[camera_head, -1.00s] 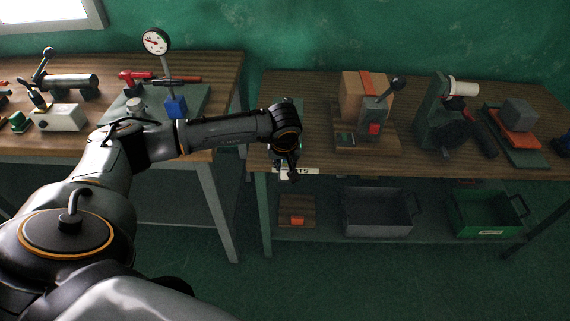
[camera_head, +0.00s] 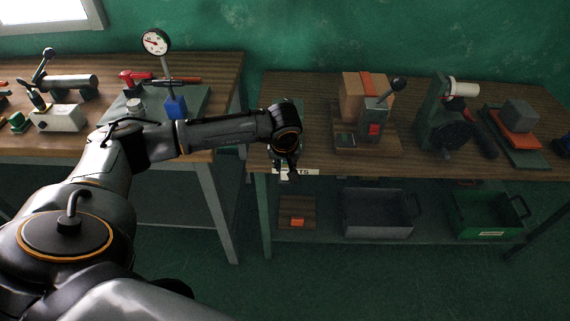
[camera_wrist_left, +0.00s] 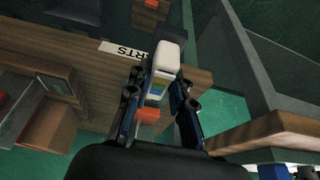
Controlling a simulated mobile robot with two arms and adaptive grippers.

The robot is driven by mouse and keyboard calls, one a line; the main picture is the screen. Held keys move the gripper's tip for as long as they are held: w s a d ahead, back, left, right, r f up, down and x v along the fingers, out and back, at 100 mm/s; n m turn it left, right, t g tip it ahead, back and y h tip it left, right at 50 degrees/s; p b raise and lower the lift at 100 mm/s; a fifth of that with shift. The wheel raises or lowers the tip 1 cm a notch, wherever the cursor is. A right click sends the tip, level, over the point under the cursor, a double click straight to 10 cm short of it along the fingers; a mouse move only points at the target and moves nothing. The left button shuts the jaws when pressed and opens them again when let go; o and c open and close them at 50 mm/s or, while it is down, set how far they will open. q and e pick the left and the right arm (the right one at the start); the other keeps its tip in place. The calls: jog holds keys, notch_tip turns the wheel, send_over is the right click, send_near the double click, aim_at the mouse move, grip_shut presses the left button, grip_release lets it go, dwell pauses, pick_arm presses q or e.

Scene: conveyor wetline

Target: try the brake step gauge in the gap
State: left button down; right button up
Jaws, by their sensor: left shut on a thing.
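My left gripper (camera_head: 290,172) is over the front edge of the right bench, beside a white label that is partly covered. In the left wrist view its two dark blue fingers (camera_wrist_left: 160,112) are on either side of a small pale block with a coloured patch (camera_wrist_left: 167,56), and it is shut on this block. I take the block to be the brake step gauge, but its steps cannot be made out. Much of it is hidden in the head view. I cannot tell where the gap is. My right gripper is in neither view.
A lever fixture with a red part (camera_head: 374,128) stands on the right bench (camera_head: 320,160). A dark machine (camera_head: 440,125) stands to its right. Below are a wooden board with an orange block (camera_head: 297,221), a grey bin (camera_head: 378,222) and a green bin (camera_head: 488,222). A dial gauge (camera_head: 156,42) stands on the left bench.

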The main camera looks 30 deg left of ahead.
pick_arm(q)
jog(key=shift+w+a+b, duration=0.5)
jog(key=shift+w+b, duration=0.05)
jog(key=shift+w, duration=0.35)
dwell(0.3)
jog(key=shift+w+a, duration=0.1)
dwell(0.6)
jog(key=shift+w+a+b, duration=0.45)
jog(key=shift+w+b, duration=0.25)
jog(key=shift+w, duration=0.05)
jog(key=shift+w, duration=0.15)
dwell(0.9)
jog(key=shift+w+a+b, duration=0.5)
jog(key=shift+w+b, duration=0.05)
jog(key=shift+w, duration=0.2)
jog(key=shift+w+a+b, duration=0.5)
jog(key=shift+w+b, duration=0.05)
jog(key=shift+w, duration=0.2)
dwell(2.0)
